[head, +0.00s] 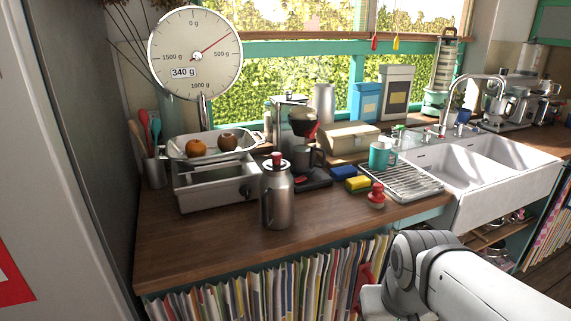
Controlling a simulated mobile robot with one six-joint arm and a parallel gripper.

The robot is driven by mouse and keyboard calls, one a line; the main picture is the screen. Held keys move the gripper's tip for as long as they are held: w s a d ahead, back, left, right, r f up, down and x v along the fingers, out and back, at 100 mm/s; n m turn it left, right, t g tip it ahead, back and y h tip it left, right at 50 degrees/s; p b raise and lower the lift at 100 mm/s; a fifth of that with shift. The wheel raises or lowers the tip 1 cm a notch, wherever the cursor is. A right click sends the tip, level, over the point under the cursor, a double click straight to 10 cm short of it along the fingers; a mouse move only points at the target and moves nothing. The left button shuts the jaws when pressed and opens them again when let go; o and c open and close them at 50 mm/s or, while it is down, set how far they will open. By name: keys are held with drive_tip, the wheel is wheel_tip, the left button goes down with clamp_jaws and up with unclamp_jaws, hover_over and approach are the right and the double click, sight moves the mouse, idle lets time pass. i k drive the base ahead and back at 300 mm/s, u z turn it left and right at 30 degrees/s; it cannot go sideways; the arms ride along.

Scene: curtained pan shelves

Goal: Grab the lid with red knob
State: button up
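I cannot pick out for certain a lid with a red knob. A steel flask (277,195) with a red knob on its top stands upright near the front of the wooden counter. A small red-topped object (376,197) with a pale base stands to its right, in front of the drying rack. Pans (515,217) sit on the shelf under the sink, small and partly hidden, and their lids are unclear. My white arm reaches in at the bottom right, in front of the curtain. My gripper is not visible.
A striped curtain (265,285) hangs below the counter. A scale (196,55) with fruit stands at the left. A drying rack (403,183) with a teal mug (381,156) lies beside the white double sink (455,178). The counter's front left is clear.

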sight(276, 164)
drive_tip(key=u, duration=0.05)
drive_tip(key=i, duration=0.9)
drive_tip(key=z, duration=0.05)
